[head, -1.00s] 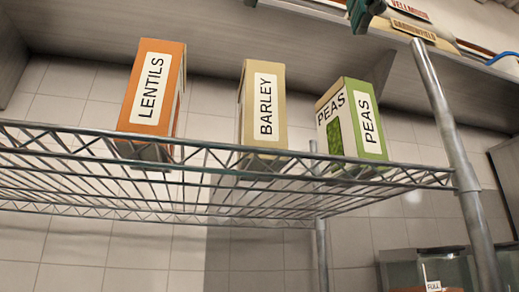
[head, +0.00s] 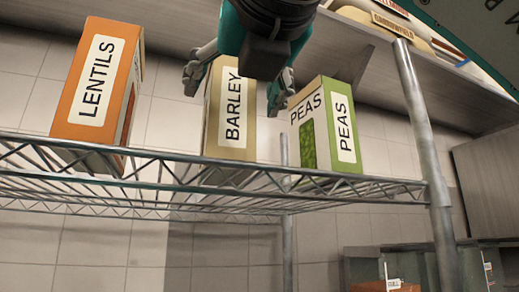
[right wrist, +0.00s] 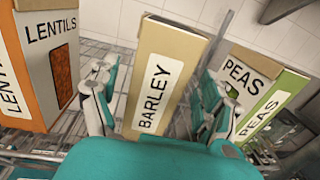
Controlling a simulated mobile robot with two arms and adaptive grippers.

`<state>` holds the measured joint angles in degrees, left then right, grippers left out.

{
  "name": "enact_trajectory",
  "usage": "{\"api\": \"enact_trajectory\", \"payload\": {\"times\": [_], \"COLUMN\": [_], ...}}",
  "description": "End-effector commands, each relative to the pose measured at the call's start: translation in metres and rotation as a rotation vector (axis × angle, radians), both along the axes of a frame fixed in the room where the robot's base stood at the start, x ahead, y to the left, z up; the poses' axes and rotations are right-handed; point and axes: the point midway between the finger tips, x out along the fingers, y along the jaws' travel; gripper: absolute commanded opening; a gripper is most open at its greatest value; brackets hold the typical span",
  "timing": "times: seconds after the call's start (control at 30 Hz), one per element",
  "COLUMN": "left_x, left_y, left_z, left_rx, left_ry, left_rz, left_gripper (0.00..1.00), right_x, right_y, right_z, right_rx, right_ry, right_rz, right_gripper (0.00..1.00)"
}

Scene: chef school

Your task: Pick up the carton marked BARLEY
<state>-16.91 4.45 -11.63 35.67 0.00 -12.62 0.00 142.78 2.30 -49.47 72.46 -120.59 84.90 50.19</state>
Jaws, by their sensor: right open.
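The tan carton marked BARLEY (head: 229,125) stands upright on the wire shelf (head: 180,185), between two other cartons. My right gripper (head: 237,90) is open, with one finger on each side of the BARLEY carton's upper part in the head view. In the right wrist view the BARLEY carton (right wrist: 160,85) stands between the two open fingers (right wrist: 160,105); both look apart from its sides. Whether a finger touches it is not clear. My left gripper is not in view.
The orange LENTILS carton (head: 97,85) stands to the left and the green PEAS carton (head: 325,130) close to the right, near my right finger. A metal post (head: 420,130) rises at the shelf's right end. A higher shelf (head: 360,40) is above.

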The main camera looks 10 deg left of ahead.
Motion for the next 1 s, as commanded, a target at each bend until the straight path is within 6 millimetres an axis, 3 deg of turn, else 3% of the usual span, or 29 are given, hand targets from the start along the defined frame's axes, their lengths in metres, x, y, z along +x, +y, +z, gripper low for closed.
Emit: {"api": "enact_trajectory", "payload": {"times": [0.13, 0.3, 0.6, 1.0], "left_x": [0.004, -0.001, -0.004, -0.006], "left_y": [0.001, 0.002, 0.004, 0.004], "left_z": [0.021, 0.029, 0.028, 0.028], "left_rx": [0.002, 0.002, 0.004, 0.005], "left_ry": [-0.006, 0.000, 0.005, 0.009], "left_rz": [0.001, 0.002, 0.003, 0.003], "left_gripper": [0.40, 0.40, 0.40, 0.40], "right_x": [0.019, 0.038, 0.041, 0.041], "right_y": [0.012, 0.022, 0.024, 0.024], "right_z": [0.004, 0.001, -0.001, -0.001], "right_rx": [-0.003, -0.001, 0.001, 0.000], "right_ry": [0.003, 0.003, 0.000, 0.001], "right_rz": [0.001, 0.000, 0.001, 0.000], "right_gripper": [0.80, 0.80, 0.79, 0.26]}}
